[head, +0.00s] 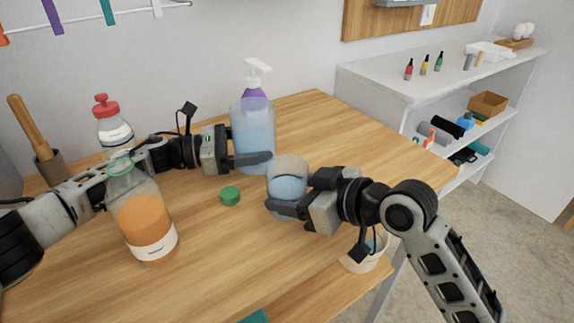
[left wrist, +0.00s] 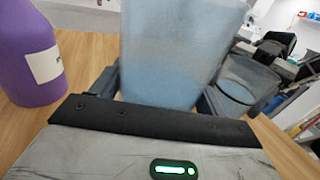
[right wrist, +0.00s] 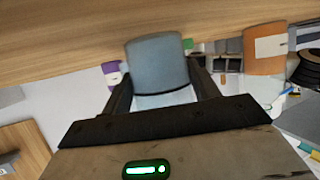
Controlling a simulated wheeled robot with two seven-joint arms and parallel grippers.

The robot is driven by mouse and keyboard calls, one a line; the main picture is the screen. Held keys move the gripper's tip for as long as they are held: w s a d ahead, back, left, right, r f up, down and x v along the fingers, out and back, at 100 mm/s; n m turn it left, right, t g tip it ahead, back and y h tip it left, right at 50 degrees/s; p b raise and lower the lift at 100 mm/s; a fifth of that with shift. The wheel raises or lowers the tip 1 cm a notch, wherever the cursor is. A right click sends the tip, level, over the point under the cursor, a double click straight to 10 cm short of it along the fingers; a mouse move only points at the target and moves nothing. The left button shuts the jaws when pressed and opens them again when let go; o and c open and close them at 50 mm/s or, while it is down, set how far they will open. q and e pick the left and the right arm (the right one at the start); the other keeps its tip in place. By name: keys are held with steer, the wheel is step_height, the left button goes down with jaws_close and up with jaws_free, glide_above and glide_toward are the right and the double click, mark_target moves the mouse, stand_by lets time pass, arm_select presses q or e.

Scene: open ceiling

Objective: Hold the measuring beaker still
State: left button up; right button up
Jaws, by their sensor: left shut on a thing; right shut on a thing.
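The measuring beaker (head: 287,180) is a clear cup with pale blue liquid, upright near the table's middle. My right gripper (head: 293,194) is shut on it from the right; the beaker (right wrist: 158,62) shows between the fingers in the right wrist view. The beaker's base is partly hidden by my right finger.
An orange-filled bottle (head: 145,222) stands at the left front, with a red-capped bottle (head: 112,125) behind. A green cap (head: 230,195) lies left of the beaker. A white cup (head: 365,252) is near the right table edge. A purple bottle (left wrist: 30,55) stands near the blue one.

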steer(key=o, duration=1)
steer(key=shift+o, duration=0.2)
steer(key=v, duration=1.2)
